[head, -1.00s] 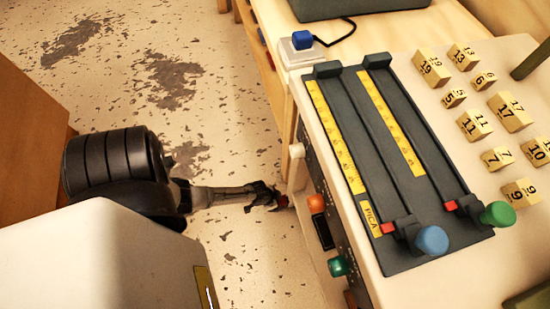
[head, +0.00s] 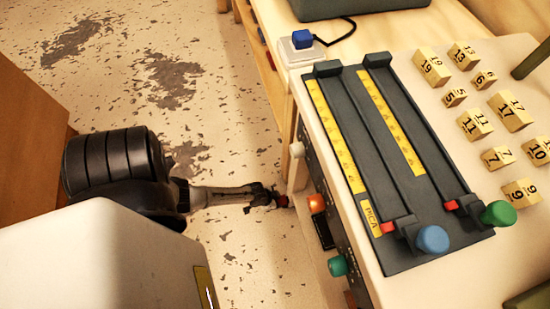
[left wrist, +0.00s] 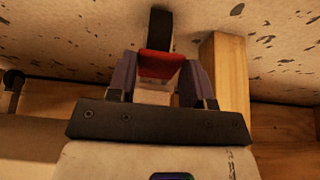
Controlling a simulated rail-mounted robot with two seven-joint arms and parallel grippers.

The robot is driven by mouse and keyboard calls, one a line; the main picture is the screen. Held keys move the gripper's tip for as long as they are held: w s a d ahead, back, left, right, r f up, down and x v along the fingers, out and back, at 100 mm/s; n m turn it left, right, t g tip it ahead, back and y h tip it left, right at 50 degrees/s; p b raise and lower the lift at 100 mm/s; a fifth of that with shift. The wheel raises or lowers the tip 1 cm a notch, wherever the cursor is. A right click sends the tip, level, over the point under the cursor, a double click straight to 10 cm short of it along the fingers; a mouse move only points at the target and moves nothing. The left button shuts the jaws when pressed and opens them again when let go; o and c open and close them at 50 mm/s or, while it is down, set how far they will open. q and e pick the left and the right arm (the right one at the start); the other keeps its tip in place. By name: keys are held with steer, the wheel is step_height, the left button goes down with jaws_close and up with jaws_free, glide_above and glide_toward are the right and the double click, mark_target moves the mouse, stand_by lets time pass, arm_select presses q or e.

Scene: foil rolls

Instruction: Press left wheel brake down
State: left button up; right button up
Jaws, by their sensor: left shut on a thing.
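My left gripper (head: 272,197) reaches in from the left, low beside the bench, with its tips at a small red part near the bench's corner leg. In the left wrist view, the two purple-grey fingers (left wrist: 160,76) stand on either side of the red brake lever (left wrist: 160,64) and are shut on it. A dark, narrow wheel (left wrist: 159,28) shows just beyond the lever, over the speckled floor. The lever's sides are partly hidden by the fingers. My right gripper is in neither view.
A wooden leg (left wrist: 225,75) stands close to the right of the fingers in the wrist view. The bench top carries a dark two-slider panel (head: 400,160) and several numbered blocks. Orange and green knobs (head: 338,266) jut from its side. The floor to the left is open.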

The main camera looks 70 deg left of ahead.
arm_select(q)
steer(key=shift+s+f+t, duration=0.2)
steer(key=shift+f+t, duration=0.35)
steer(key=shift+t, duration=0.45)
steer(key=shift+f+t, duration=0.7)
steer(key=shift+t, duration=0.7)
steer(key=o, duration=0.9)
steer(key=shift+h, duration=0.3)
steer(key=shift+p+v, duration=4.15)
steer(key=shift+v, duration=2.75)
